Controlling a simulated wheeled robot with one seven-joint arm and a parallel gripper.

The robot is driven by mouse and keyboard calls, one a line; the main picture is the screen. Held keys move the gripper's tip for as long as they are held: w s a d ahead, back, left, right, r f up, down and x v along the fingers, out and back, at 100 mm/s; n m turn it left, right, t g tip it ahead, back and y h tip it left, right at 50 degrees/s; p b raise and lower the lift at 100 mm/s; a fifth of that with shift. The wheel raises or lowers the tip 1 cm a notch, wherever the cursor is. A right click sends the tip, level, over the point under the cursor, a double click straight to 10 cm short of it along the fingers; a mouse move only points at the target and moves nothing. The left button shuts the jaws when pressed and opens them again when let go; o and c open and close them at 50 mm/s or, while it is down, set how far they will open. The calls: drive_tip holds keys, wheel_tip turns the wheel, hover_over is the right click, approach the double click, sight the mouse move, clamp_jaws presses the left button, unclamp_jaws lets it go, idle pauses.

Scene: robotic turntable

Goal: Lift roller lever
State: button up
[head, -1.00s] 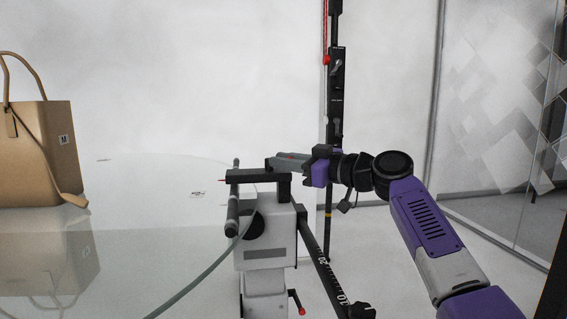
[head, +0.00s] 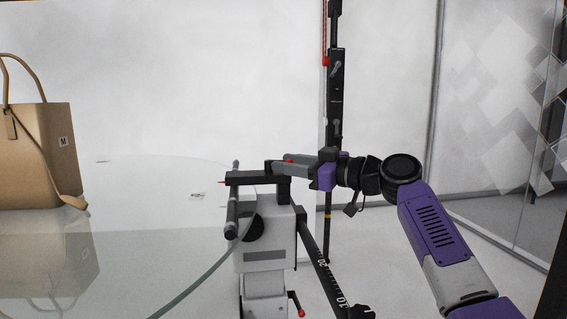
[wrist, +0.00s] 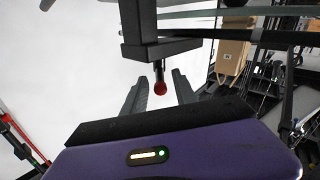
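The roller lever (wrist: 160,86) is a short dark rod with a red knob, hanging below a black bracket (wrist: 140,25) in the wrist view. My gripper (wrist: 160,76) is open, with one dark finger on each side of the red knob. Small gaps show between the knob and both fingers. In the head view my gripper (head: 285,166) is beside the black arm (head: 256,178) on top of the white roller unit. The roller (head: 232,205) stands at the turntable's edge. A small red spot shows by my fingers; its exact part is unclear.
The glass turntable (head: 130,175) fills the left side, with a tan handbag (head: 40,150) on it. A black vertical post (head: 335,90) stands behind my gripper. A black graduated bar (head: 325,265) and a low red-tipped lever (head: 298,308) project from the unit.

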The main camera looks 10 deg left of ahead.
drive_tip(key=v, duration=0.6)
drive_tip(key=shift+p, duration=0.45)
drive_tip(key=shift+s, duration=0.1)
